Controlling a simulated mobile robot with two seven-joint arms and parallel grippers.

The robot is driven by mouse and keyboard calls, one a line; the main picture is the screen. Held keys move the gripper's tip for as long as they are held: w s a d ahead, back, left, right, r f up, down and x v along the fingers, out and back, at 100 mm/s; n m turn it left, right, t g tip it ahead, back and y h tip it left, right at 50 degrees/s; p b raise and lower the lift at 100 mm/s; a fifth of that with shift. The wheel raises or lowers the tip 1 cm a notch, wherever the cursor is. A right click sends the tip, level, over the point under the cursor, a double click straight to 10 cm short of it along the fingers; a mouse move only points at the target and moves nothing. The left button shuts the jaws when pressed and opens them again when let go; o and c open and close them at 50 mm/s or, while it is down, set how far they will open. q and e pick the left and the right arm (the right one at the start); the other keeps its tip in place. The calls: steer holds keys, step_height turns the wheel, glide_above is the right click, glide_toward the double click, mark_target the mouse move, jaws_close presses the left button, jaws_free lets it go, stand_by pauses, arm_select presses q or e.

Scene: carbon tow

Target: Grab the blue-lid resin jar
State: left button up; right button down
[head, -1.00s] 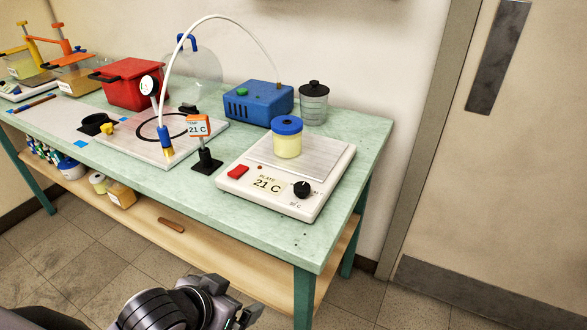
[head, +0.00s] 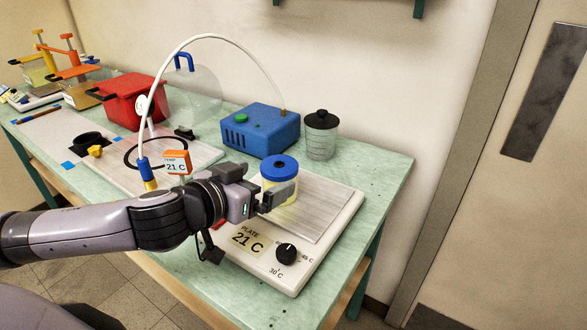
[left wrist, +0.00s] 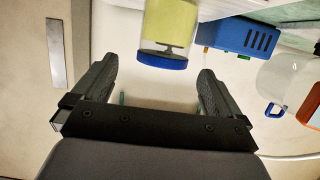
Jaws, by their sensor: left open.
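The resin jar (head: 279,170) has a blue lid and a pale yellow body. It stands upright on the white hot plate (head: 322,263). My left gripper (head: 272,194) is open and level with the jar, just in front of it, and hides part of its lower side. In the left wrist view, which is upside down, the jar (left wrist: 168,25) shows ahead between the two spread fingers (left wrist: 158,68), with gaps on both sides. I cannot tell how far the fingertips reach around it. My right gripper is not in view.
A blue pump box (head: 259,131) and a black-lidded clear jar (head: 320,137) stand behind the plate. A red pot (head: 130,98) stands farther left.

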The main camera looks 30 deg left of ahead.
mark_target(272, 169)
arm_select(q)
steer(key=shift+p+x, duration=0.3)
steer(key=shift+x, duration=1.05)
steer(key=shift+a+r+p+x, duration=0.1)
steer(key=shift+a+p+x, duration=0.05)
steer(key=shift+x, duration=0.9)
steer(key=shift+a+r+p+x, duration=0.15)
steer(key=shift+x, duration=0.95)
steer(key=shift+w+d, duration=0.1)
steer(key=shift+c, duration=0.3)
steer(key=c, duration=1)
steer(key=shift+c, duration=0.6)
steer(key=shift+r, duration=0.15)
